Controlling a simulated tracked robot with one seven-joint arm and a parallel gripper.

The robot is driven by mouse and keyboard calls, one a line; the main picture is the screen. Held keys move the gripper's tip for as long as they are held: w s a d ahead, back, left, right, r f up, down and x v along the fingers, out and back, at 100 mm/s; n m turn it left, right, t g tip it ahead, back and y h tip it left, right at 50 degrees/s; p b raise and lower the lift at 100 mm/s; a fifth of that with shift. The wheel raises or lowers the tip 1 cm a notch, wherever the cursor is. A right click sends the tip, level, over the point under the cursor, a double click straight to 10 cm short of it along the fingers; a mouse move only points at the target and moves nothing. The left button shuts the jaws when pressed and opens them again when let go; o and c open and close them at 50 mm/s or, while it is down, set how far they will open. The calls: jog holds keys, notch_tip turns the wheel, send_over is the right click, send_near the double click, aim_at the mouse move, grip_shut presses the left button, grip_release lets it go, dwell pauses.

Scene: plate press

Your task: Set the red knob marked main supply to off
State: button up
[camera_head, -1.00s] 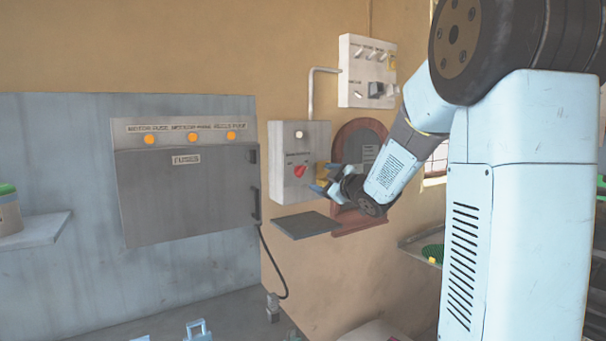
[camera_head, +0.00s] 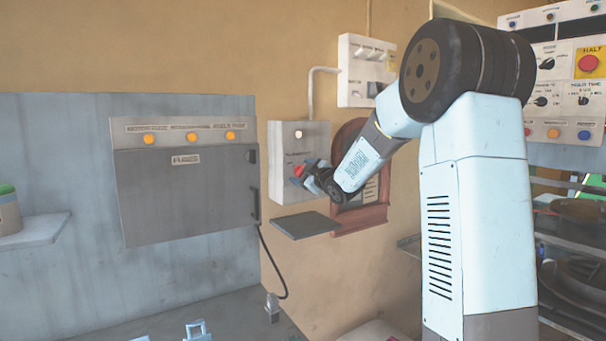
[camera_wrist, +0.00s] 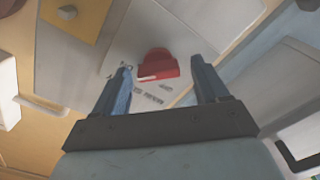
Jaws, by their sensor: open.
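The red knob (camera_head: 299,170) is on the front of a light grey switch box (camera_head: 284,137) on the wall. In the wrist view the red knob (camera_wrist: 157,64) lies ahead of my gripper, between the lines of its two fingers, with a pale mark along its near edge. Small lettering beside it is too blurred to read. My gripper (camera_head: 308,170) is open in front of the box; in the wrist view its fingers (camera_wrist: 163,80) stand apart on either side of the knob. I cannot tell whether they touch it. In the head view the gripper partly hides the knob.
A small dark shelf (camera_head: 306,225) juts out below the box. A white switch panel (camera_head: 364,70) is above right, and a brown arched wooden board (camera_head: 352,222) is just right. A grey fuse cabinet (camera_head: 185,190) is on the left. A yellow plate (camera_wrist: 75,15) shows in the wrist view.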

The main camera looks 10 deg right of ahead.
jog(key=c, duration=1.1)
jog(key=shift+o, duration=0.2)
jog(key=n, duration=0.4)
jog(key=shift+a+f+n, duration=0.15)
jog(key=shift+f+n, duration=0.05)
jog(key=shift+n, duration=0.2)
jog(key=n, duration=0.4)
jog(key=shift+f+n, duration=0.15)
jog(key=shift+n, duration=0.15)
jog(key=n, duration=0.3)
jog(key=shift+s+f+n, duration=0.1)
jog(key=shift+f+n, duration=0.05)
jog(key=shift+n, duration=0.15)
jog(key=n, duration=0.4)
jog(key=shift+f+n, duration=0.15)
jog(key=shift+n, duration=0.25)
